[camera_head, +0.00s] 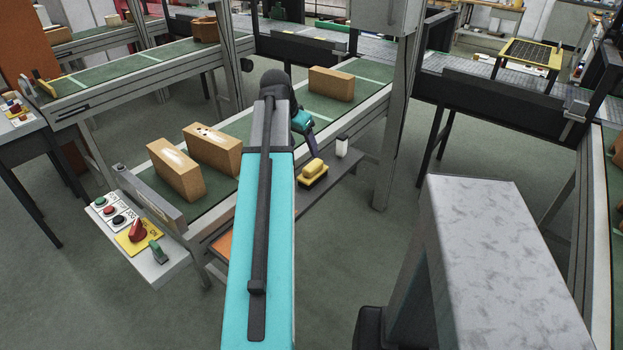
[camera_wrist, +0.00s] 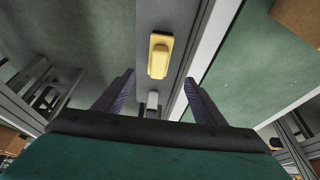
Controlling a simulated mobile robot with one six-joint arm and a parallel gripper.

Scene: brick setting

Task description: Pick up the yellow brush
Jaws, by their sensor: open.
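The yellow brush (camera_head: 313,172) lies on a narrow grey shelf beside the green conveyor belt in the head view. In the wrist view the yellow brush (camera_wrist: 160,56) shows from above, beyond the fingertips and roughly centred between them. My gripper (camera_wrist: 160,82) has its two dark fingers spread wide with nothing between them at the tips.
A small white object (camera_head: 342,147) stands on the shelf (camera_head: 350,170) near the brush. Cardboard boxes (camera_head: 331,84) sit on the green conveyor (camera_head: 310,105). A control box (camera_head: 138,235) is at lower left. Open floor (camera_head: 335,240) lies in front of the shelf.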

